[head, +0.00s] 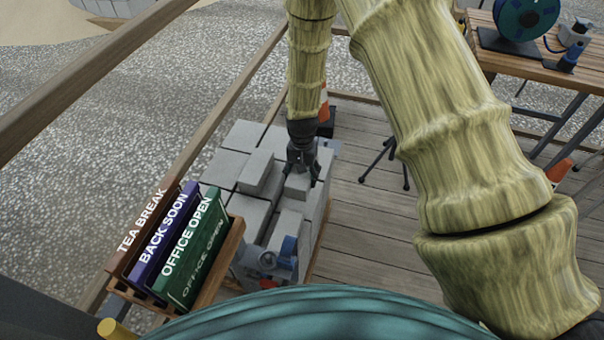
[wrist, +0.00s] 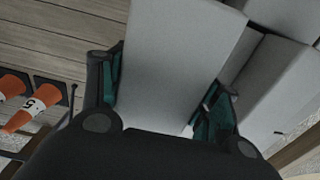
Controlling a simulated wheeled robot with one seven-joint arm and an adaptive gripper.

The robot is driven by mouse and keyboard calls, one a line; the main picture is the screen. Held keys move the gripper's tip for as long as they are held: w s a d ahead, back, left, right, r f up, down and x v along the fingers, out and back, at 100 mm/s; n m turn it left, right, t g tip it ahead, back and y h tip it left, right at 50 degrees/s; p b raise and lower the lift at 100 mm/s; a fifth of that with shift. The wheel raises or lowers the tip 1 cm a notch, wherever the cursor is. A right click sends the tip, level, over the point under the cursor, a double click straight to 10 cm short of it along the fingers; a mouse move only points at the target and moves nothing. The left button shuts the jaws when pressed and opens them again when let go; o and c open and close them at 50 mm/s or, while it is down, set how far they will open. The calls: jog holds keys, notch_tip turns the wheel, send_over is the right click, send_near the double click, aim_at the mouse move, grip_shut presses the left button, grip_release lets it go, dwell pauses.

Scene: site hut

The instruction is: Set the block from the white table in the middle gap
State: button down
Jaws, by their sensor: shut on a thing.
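My gripper (head: 303,178) is shut on a light grey block (head: 296,187), over the right part of a low stack of grey blocks (head: 232,142). In the wrist view the held block (wrist: 175,60) fills the space between my gripper's two dark-green fingers (wrist: 160,95). Raised blocks stand in a row on the stack: one (head: 257,171) left of my gripper and one (head: 287,226) in front of it. I cannot tell whether the held block touches the blocks under it. My gripper hides part of the middle of the stack, and no white table can be made out.
A wooden rack (head: 228,248) with several signs stands at the front left of the stack. A blue and grey tool (head: 284,258) lies at the stack's near end. An orange cone (head: 323,100) stands behind. Wooden rails run at left; plank floor (head: 350,225) is open at right.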

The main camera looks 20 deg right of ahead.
jog(key=shift+f+b, duration=1.55)
jog(key=shift+f, duration=0.45)
jog(key=shift+f+b, duration=0.65)
jog(key=shift+f, duration=1.6)
jog(key=shift+c, duration=1.5)
grip_release()
jog(key=shift+r, duration=0.1)
notch_tip(320, 180, up, 12)
jog(key=shift+f, duration=0.1)
jog(key=shift+a+f, duration=0.1)
